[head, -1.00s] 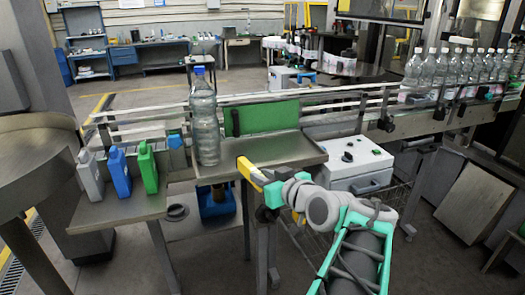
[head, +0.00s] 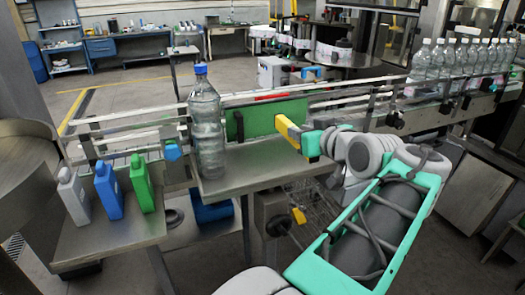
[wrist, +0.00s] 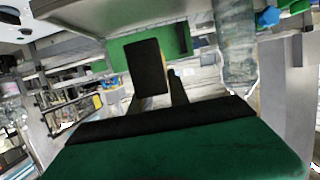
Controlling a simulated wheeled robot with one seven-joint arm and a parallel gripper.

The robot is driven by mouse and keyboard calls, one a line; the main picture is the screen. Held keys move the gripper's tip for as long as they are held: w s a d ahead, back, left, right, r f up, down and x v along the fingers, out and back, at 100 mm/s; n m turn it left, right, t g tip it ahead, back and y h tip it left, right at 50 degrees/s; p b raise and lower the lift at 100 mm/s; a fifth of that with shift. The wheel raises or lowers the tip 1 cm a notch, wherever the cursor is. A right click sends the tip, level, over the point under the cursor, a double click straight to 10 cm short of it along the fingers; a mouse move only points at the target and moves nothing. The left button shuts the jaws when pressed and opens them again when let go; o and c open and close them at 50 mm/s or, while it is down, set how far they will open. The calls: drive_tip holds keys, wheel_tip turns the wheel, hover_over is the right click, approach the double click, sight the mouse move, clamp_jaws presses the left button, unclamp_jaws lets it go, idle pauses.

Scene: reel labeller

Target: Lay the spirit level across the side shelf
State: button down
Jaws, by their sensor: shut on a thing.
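The spirit level is a yellow bar (head: 288,130), seen at a slant in the head view, in front of the green panel. In the wrist view it appears as a dark block with a yellow edge (wrist: 147,68). My gripper (head: 305,142) is shut on it and holds it up, at the right end of the steel shelf (head: 235,182). The gripper's fingers show dark in the wrist view (wrist: 160,90). A lower steel shelf (head: 110,238) lies at the left. I cannot tell which is the side shelf.
A tall clear bottle with a blue cap (head: 206,120) stands on the steel shelf's left part. Grey, blue and green jugs (head: 108,190) stand on the lower shelf. The green panel (head: 262,118) and conveyor rails are behind. Several bottles (head: 455,62) line the conveyor at right.

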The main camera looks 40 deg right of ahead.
sight(283, 129)
drive_tip(key=p+x, duration=0.1)
drive_tip(key=x, duration=0.2)
drive_tip(key=p+x, duration=0.1)
drive_tip(key=x, duration=0.2)
drive_tip(key=p+x, duration=0.1)
drive_tip(key=x, duration=0.2)
drive_tip(key=shift+w+a+f, duration=0.1)
drive_tip(key=shift+w+f, duration=0.1)
drive_tip(key=shift+f, duration=0.15)
drive_tip(key=w+f, duration=0.1)
drive_tip(key=f, duration=0.1)
drive_tip(key=w+d+f+p, duration=0.1)
drive_tip(key=w+f, duration=0.1)
drive_tip(key=w+f+p, duration=0.1)
drive_tip(key=w+f, duration=0.1)
drive_tip(key=shift+w+d+f, duration=0.15)
drive_tip(key=shift+d+f, duration=0.15)
drive_tip(key=shift+f, duration=0.1)
wheel_tip(283, 129, down, 3)
drive_tip(key=shift+r+p, duration=0.25)
drive_tip(key=shift+p, duration=0.5)
drive_tip(key=shift+f+b, duration=0.3)
drive_tip(key=shift+b, duration=0.1)
drive_tip(key=c, duration=1.3)
unclamp_jaws()
drive_tip(key=shift+o, duration=0.2)
drive_tip(key=shift+r, duration=0.15)
drive_tip(key=b+v, duration=0.2)
drive_tip(key=v, duration=1)
drive_tip(key=shift+b, duration=0.35)
